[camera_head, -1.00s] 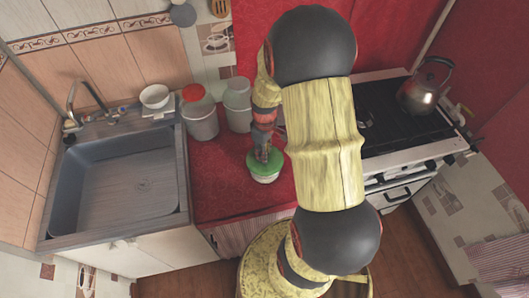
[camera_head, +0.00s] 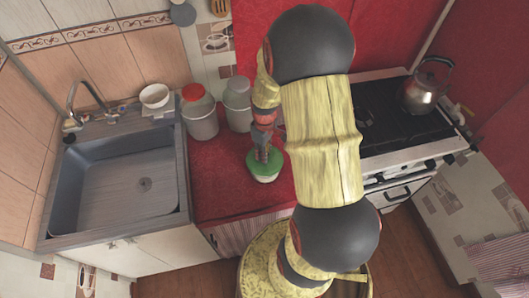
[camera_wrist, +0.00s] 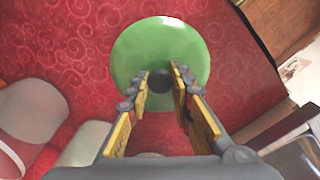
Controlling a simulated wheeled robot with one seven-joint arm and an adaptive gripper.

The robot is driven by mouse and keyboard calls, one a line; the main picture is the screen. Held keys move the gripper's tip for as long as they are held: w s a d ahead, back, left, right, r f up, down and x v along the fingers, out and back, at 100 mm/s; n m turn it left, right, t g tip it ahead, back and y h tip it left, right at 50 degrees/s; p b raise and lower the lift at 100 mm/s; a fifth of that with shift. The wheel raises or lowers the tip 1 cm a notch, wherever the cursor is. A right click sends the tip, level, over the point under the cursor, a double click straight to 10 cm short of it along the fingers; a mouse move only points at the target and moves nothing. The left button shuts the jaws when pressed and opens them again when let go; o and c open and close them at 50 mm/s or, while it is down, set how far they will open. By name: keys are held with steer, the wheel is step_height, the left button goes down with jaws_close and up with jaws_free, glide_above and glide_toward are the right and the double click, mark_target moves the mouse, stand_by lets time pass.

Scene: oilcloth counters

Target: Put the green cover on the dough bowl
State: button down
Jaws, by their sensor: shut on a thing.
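The green cover (camera_head: 274,164) is a round lid with a dark knob, at the middle of the red counter in the head view. A thin pale edge of the dough bowl (camera_head: 265,180) shows under its front side; the rest of the bowl is hidden. The cover looks to lie over the bowl, but I cannot tell whether it is fully seated. My gripper (camera_wrist: 160,82) points down from above, with its fingers shut on the cover's knob. The wrist view shows the cover (camera_wrist: 137,55) as a full disc, with no bowl visible around it.
A red-lidded pale jar (camera_head: 200,118) and a grey canister (camera_head: 238,105) stand behind on the red counter (camera_head: 215,185). The sink (camera_head: 120,180) is to the left, with a white bowl (camera_head: 154,96) behind it. The stove (camera_head: 400,125) with a kettle (camera_head: 424,92) is to the right.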

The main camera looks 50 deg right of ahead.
steer(key=c, duration=1.5)
jaws_free()
steer(key=shift+r, duration=0.1)
steer(key=shift+r+p, duration=2.35)
steer(key=shift+r, duration=0.6)
